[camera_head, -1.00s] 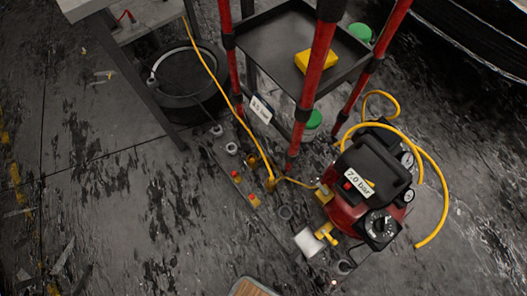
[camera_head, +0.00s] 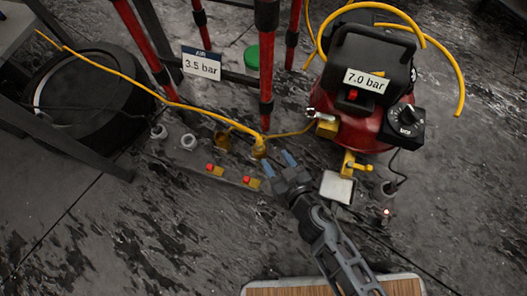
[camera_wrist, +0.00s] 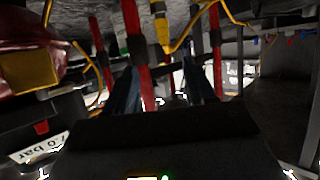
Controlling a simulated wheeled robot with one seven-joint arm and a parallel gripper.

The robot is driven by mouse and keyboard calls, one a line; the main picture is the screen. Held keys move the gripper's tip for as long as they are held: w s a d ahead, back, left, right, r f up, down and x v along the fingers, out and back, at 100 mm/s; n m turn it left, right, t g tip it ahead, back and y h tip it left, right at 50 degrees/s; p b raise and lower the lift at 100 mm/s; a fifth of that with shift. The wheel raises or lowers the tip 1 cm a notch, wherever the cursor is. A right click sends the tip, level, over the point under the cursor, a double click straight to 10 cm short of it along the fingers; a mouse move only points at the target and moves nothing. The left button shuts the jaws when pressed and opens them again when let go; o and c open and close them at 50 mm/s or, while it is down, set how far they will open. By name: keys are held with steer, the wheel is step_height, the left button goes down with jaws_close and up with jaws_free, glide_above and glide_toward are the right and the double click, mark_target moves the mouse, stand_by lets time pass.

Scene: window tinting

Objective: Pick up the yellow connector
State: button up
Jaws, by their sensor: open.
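A yellow connector (camera_head: 259,148) sits low on the floor at the end of a thin yellow hose (camera_head: 150,92), by the foot of a red post. It also seems to be the yellow fitting (camera_wrist: 162,27) at the top middle of the wrist view. My gripper (camera_head: 278,164) is open, with blue-tipped fingers just right of and slightly below the connector in the head view. Nothing shows between the fingers. In the wrist view the dark fingers (camera_wrist: 161,68) stand apart below the fitting. I cannot tell the exact gap.
A red compressor (camera_head: 360,132) marked 7.0 bar stands close on the right, with a loose yellow hose above it. Red posts (camera_head: 267,65) rise behind the connector. Red-topped fittings (camera_head: 214,169) lie left of my gripper. Open floor lies front left.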

mark_target(261, 143)
steer(key=x, duration=0.2)
steer(key=b+x, duration=0.1)
steer(key=x, duration=0.1)
steer(key=f+x, duration=0.1)
steer(key=x, duration=0.1)
steer(key=shift+s+a+f+b, duration=0.15)
steer(key=shift+s+a+b, duration=0.1)
steer(key=shift+a+b, duration=0.2)
steer(key=shift+b+x, duration=0.85)
steer(key=shift+x, duration=1.95)
steer(key=shift+w+d, duration=0.1)
steer(key=shift+d, duration=0.05)
jaws_close()
